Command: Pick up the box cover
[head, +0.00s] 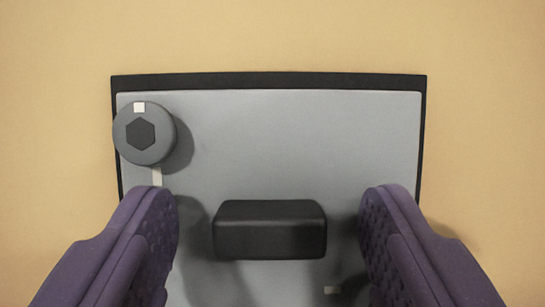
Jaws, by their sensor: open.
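A black rounded block, which I take to be the handle of the box cover (270,229), stands up from a grey panel (290,140) with a dark rim. My gripper (270,215) is open, with one purple finger on each side of the black block. Gaps show between the block and both fingers, so nothing is held. The lower part of the panel runs out of the picture, and the fingers hide parts of its left and right sides.
A round grey knob (144,134) with a dark hexagon and a white mark stands at the panel's upper left, just beyond the left finger. The tan surface (480,120) around the panel is clear.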

